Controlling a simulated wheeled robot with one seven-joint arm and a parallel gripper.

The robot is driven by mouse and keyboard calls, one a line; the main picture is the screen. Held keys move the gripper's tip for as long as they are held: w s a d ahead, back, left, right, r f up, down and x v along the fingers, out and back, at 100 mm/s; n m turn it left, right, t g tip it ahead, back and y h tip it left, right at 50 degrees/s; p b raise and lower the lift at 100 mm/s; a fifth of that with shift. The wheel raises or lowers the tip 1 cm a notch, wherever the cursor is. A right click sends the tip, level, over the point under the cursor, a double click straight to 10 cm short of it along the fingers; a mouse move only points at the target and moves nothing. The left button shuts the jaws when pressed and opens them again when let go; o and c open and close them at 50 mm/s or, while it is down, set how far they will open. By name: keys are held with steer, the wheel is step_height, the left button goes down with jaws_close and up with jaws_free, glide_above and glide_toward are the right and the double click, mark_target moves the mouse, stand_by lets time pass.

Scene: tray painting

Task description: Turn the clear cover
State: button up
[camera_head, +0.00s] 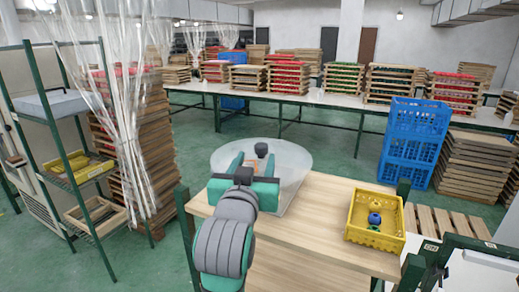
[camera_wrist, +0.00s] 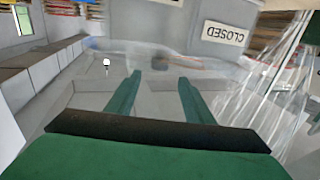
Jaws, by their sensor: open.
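The clear cover (camera_head: 298,160) is a see-through, round-topped piece at the far left end of the wooden table in the head view. A small dark piece (camera_head: 261,150) shows at its middle; I cannot tell whether it is on the cover or seen through it. My gripper (camera_head: 254,160) has its two green fingers apart, pointing away from me, and overlaps the cover in the picture. Whether the fingers touch it cannot be told. In the wrist view the fingers (camera_wrist: 160,80) are spread with nothing solid between them, and only a faint clear edge shows ahead.
A yellow crate (camera_head: 362,236) with small blue and yellow things stands on the right of the wooden table (camera_head: 310,225). Stacked blue crates (camera_head: 414,142) stand behind it. Clear strip curtains (camera_head: 120,110) and a green-posted shelf (camera_head: 75,175) are at left.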

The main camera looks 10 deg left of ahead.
mark_target(260, 148)
steer(key=w, duration=0.7)
steer(key=shift+w+a, duration=0.2)
steer(key=shift+a, duration=0.1)
jaws_close()
